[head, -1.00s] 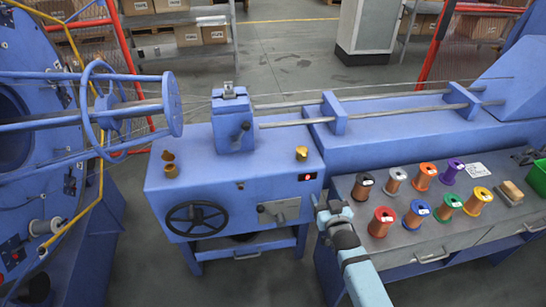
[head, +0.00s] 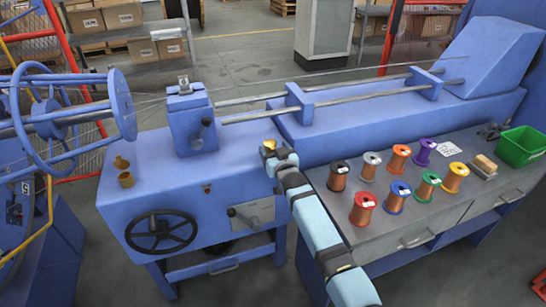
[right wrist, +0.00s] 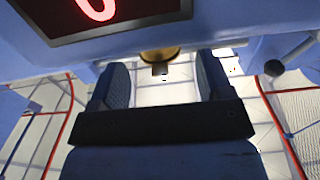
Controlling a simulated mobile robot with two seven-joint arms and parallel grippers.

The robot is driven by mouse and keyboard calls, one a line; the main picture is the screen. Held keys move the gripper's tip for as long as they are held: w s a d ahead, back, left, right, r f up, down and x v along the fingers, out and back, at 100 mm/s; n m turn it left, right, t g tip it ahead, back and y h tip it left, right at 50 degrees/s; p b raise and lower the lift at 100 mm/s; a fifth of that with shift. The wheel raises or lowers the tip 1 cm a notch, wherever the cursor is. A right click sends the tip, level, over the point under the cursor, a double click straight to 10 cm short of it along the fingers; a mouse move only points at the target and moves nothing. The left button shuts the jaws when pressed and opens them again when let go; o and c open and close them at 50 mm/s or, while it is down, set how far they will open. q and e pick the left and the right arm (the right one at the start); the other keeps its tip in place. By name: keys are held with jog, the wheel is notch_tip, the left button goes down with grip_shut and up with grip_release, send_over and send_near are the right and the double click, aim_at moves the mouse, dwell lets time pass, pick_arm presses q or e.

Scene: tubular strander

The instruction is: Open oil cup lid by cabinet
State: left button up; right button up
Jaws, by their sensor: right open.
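A small brass oil cup (head: 269,145) stands on top of the blue cabinet (head: 180,195), near its right end. My right gripper (head: 275,152) is at this cup and partly hides it. In the right wrist view the gripper (right wrist: 160,78) is open, its two dark fingers apart. The brass cup (right wrist: 160,54) shows ahead between them, with a visible gap to each finger. I cannot tell the state of its lid. A second brass oil cup (head: 126,180) stands at the cabinet's left, with a brass lid-like piece (head: 121,163) beside it. My left gripper is not in view.
A blue clamp block (head: 190,120) rises from the cabinet behind. A black handwheel (head: 161,232) is on its front. The grey bench (head: 390,250) at right holds several wire spools and a green bin (head: 522,146). A red-lit display (right wrist: 95,10) is close in the right wrist view.

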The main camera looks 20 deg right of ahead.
jog(key=shift+w, duration=0.55)
jog(key=shift+r, duration=0.1)
